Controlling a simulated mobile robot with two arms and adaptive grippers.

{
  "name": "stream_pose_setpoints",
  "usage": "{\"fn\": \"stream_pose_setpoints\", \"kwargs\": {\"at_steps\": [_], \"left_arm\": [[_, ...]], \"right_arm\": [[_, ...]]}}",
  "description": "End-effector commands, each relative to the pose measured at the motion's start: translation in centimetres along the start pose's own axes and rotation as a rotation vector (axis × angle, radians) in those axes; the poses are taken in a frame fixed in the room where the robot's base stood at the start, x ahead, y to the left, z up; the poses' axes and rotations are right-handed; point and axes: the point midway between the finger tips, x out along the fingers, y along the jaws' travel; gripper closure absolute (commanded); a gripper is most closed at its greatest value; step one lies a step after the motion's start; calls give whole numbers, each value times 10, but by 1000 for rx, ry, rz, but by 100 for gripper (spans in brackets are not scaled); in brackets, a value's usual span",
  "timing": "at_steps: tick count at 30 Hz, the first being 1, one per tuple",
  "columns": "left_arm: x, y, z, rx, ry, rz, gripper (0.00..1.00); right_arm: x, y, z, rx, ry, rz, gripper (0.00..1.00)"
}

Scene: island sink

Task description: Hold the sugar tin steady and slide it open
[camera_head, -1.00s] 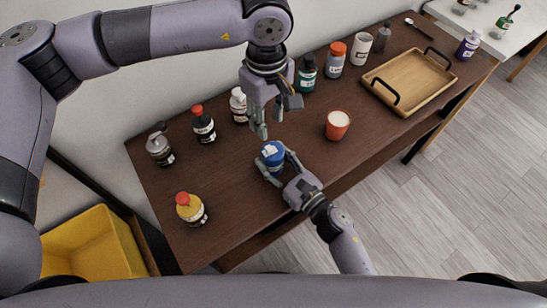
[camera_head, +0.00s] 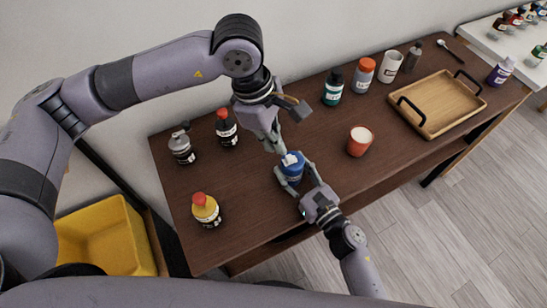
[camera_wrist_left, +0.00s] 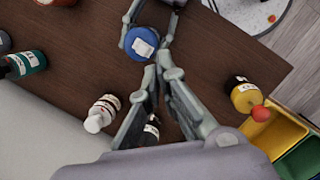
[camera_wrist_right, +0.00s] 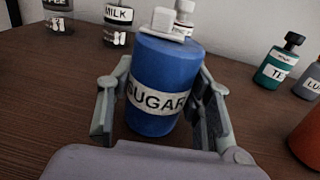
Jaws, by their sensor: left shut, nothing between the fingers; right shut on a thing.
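The sugar tin (camera_head: 291,174) is a blue cylinder standing upright on the brown table. Its "SUGAR" label faces the right wrist camera (camera_wrist_right: 160,98). A small white block-shaped handle (camera_wrist_right: 166,23) sits on its blue top, also seen in the left wrist view (camera_wrist_left: 143,46). My right gripper (camera_head: 294,168) is shut around the tin's sides, one finger on each side. My left gripper (camera_head: 281,151) is shut and empty. Its fingertips (camera_wrist_left: 158,69) are beside the tin's top, close to the white handle; whether they touch it I cannot tell.
A red cup (camera_head: 359,142) stands right of the tin, a yellow bottle (camera_head: 206,212) to its left. A black bottle (camera_head: 227,129) and a grey bottle (camera_head: 181,148) stand behind left. A wooden tray (camera_head: 448,105) lies farther right. A yellow bin (camera_head: 105,240) is beside the table.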

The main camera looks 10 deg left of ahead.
Motion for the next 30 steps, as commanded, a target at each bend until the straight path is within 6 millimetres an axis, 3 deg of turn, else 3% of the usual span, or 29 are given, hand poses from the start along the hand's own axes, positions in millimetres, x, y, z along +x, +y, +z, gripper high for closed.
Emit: {"fn": "stream_pose_setpoints", "kwargs": {"at_steps": [3, 9, 17, 23, 30], "left_arm": [[-3, -16, -21, -251, -55, 46, 100], [-12, -34, -49, -587, -107, 121, 100], [-15, -43, -64, -759, -128, 165, 100], [10, -40, -63, -766, -128, 162, 100], [61, -30, -60, -765, -127, 160, 100]], "right_arm": [[0, 0, -1, 1, 1, 0, 85], [0, 0, -1, 1, 1, 1, 85], [0, 1, 0, 0, 1, 1, 85], [0, 0, 0, 0, 1, 1, 85], [0, 0, 0, 0, 1, 0, 85]]}}
